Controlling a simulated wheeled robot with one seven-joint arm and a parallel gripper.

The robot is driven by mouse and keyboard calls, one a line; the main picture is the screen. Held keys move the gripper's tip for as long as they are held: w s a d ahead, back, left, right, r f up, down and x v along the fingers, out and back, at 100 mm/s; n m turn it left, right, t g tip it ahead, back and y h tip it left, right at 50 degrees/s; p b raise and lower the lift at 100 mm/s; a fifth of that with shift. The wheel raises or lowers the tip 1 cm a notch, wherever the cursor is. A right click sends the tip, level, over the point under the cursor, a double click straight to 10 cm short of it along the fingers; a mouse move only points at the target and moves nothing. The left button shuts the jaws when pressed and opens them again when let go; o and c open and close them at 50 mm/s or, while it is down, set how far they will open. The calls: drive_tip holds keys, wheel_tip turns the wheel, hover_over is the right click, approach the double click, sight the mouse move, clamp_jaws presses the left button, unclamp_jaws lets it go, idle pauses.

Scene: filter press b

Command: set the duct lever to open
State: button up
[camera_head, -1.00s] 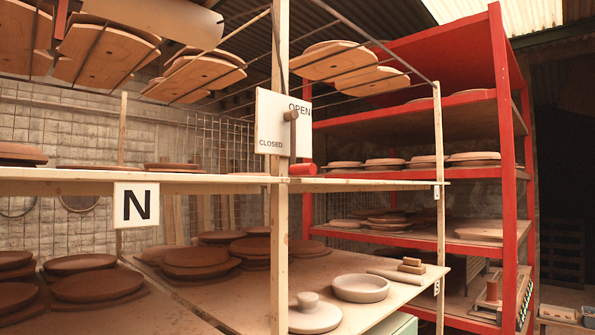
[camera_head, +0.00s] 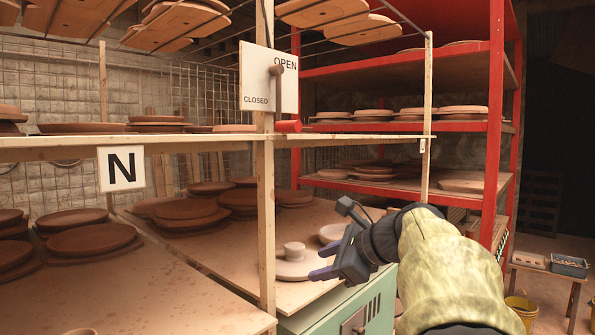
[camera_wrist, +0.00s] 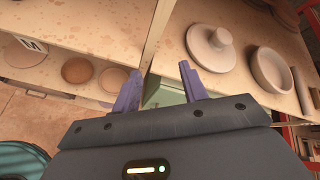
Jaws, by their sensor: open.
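The duct lever's white plate (camera_head: 254,88) is fixed on a wooden post, with OPEN at its upper right and CLOSED at its lower left. The lever (camera_head: 277,92) is a brown bar hanging about straight down from a round knob. Its red grip (camera_head: 288,126) sits just below the plate, at shelf-board height. My gripper (camera_head: 322,263) is open and empty, well below and right of the lever, in front of the lower shelf. In the wrist view, its two purple fingers (camera_wrist: 160,76) are apart with nothing between them. The lever is not seen there.
The upright post (camera_head: 265,210) and shelf board (camera_head: 200,142) stand near the lever. A lidded clay piece (camera_head: 292,263) lies on the lower shelf behind my gripper. A green cabinet (camera_head: 325,312) is below. A red rack (camera_head: 495,150) stands at right.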

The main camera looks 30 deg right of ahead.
drive_tip(key=s+d+r+m+t, duration=0.2)
drive_tip(key=r, duration=0.6)
drive_tip(key=s+d+r+m+t, duration=0.1)
drive_tip(key=s+d+r+t, duration=0.15)
drive_tip(key=r, duration=0.45)
drive_tip(key=m+t+y+p, duration=0.1)
drive_tip(key=y, duration=0.1)
approach(303, 126)
drive_tip(key=v, duration=0.6)
drive_tip(key=shift+w, duration=0.1)
drive_tip(key=p+x, duration=0.5)
drive_tip(key=x, duration=1.2)
drive_tip(key=shift+w+a+p, duration=0.1)
drive_tip(key=shift+w+p, duration=0.1)
drive_tip(key=shift+p, duration=0.15)
clamp_jaws()
